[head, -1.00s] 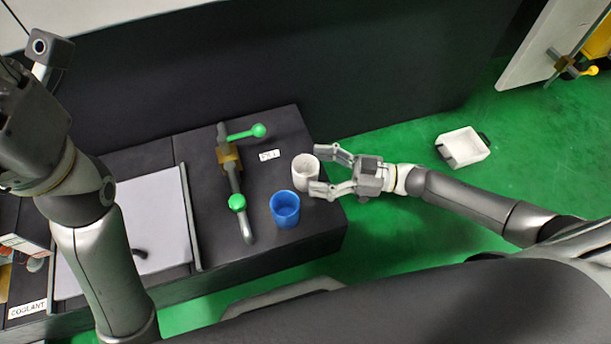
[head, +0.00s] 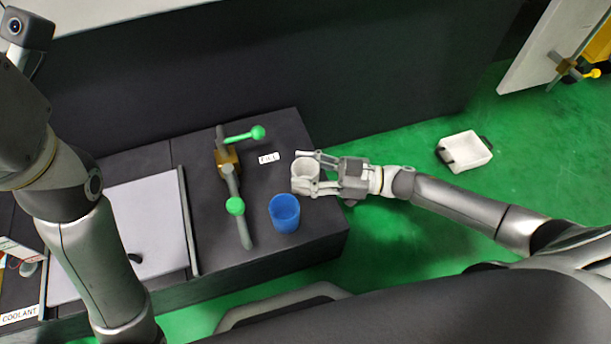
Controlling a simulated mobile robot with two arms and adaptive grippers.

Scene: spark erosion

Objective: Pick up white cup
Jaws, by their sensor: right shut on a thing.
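The white cup (head: 302,177) stands upright near the right edge of the dark bench top, with its open mouth facing up. My right gripper (head: 312,173) reaches in from the right and is shut on the cup, one finger on its far side and one on its near side. The cup appears to be still on the bench or very close to it. My left arm is at the left of the head view; its gripper's fingers do not show.
A blue cup (head: 284,213) stands just in front of the white cup.

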